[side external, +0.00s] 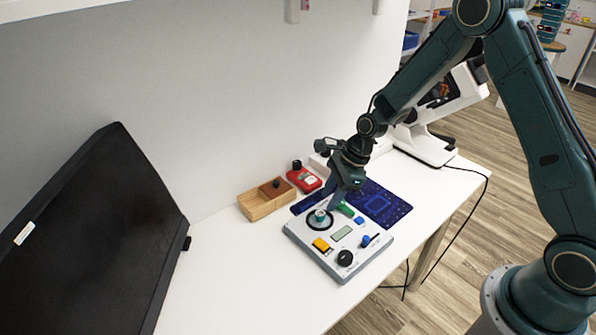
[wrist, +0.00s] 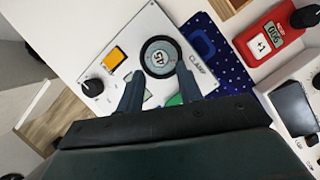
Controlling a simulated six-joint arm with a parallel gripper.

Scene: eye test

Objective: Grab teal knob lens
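The lens (side external: 320,218) is a round disc with a black ring and a teal knob at its centre, lying on the grey panel (side external: 298,238). In the wrist view the lens (wrist: 148,47) shows its black rim and a grey-teal centre with dark markings. My gripper (side external: 333,206) is low over the panel, close to the lens. In the wrist view my gripper (wrist: 158,70) has its two fingers spread apart with nothing held, the tips at the lens's near edge. Whether the fingers touch the lens cannot be told.
The panel also bears a yellow-orange button (side external: 321,245), a black knob (side external: 345,258) and blue controls (side external: 365,240). A wooden tray (side external: 252,209), a red meter (side external: 304,180) and a blue mat (side external: 385,203) lie behind. A black monitor (side external: 90,230) stands left; table between is clear.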

